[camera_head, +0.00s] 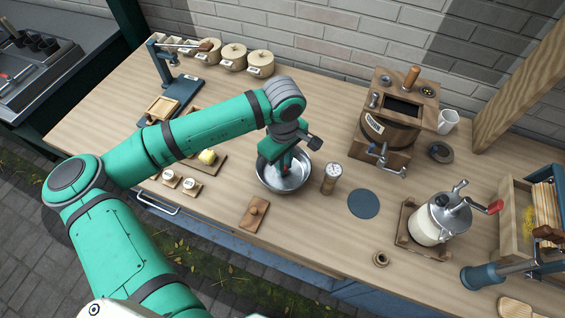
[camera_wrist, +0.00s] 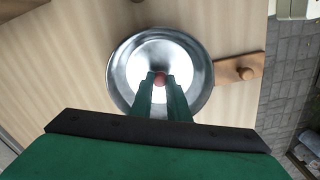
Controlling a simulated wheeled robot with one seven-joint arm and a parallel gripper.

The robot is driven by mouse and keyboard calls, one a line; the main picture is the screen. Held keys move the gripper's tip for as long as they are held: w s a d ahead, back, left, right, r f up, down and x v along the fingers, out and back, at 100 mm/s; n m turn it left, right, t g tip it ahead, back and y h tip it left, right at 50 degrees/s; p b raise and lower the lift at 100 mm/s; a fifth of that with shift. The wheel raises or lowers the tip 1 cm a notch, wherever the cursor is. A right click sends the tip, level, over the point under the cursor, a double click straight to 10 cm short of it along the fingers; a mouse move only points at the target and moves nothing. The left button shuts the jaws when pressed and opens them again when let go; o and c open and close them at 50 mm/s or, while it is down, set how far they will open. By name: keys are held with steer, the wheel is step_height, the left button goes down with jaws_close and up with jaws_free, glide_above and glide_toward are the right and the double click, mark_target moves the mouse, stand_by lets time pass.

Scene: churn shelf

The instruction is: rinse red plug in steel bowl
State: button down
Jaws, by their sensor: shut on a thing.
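The steel bowl (camera_head: 300,182) stands on the wooden table, near the middle of its front half. My gripper (camera_head: 284,168) points down into the bowl, its fingertips inside the rim. In the wrist view the bowl (camera_wrist: 122,70) surrounds the fingertips of my gripper (camera_wrist: 160,82). The gripper is shut on the red plug (camera_wrist: 159,79), a small red piece between the fingertips. In the head view only a bit of red shows at the fingers. Whether the plug touches the bowl's bottom or any water cannot be told.
A wooden board with a knob (camera_head: 255,212) lies in front of the bowl. A small cylinder with a dial (camera_head: 330,178) stands close on the right.

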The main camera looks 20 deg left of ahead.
steer(key=shift+r, duration=3.75)
step_height(320, 180, up, 4)
